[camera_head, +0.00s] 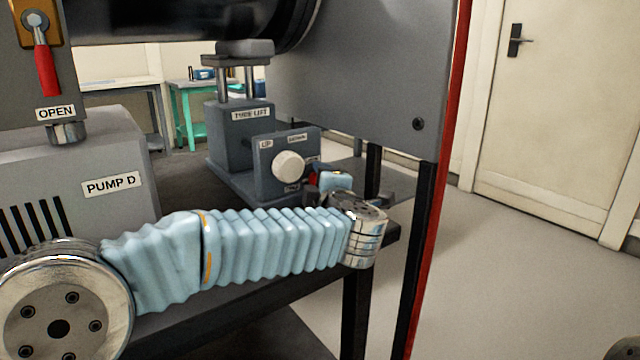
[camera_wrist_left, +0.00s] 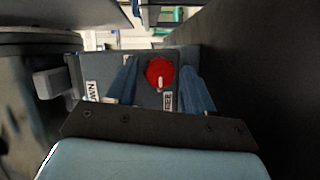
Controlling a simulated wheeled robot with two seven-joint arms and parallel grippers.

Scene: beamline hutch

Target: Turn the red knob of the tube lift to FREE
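The tube lift (camera_head: 236,135) stands on the dark table in the head view. Its control box (camera_head: 266,178) carries a white knob (camera_head: 289,165) with UP and DOWN labels. The red knob (camera_wrist_left: 159,72) shows in the wrist view, its white mark at the lower edge of the picture side. The FREE label (camera_wrist_left: 167,101) sits just below it there. In the head view only a bit of red shows behind my left gripper (camera_head: 330,184). In the wrist view my left gripper (camera_wrist_left: 158,68) is open, one blue finger on each side of the red knob. Contact cannot be told.
Pump D (camera_head: 75,165) stands at the left, with a red-handled valve (camera_head: 45,65) marked OPEN above it. Open floor (camera_head: 510,270) lies to the right, before a door (camera_head: 555,110).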

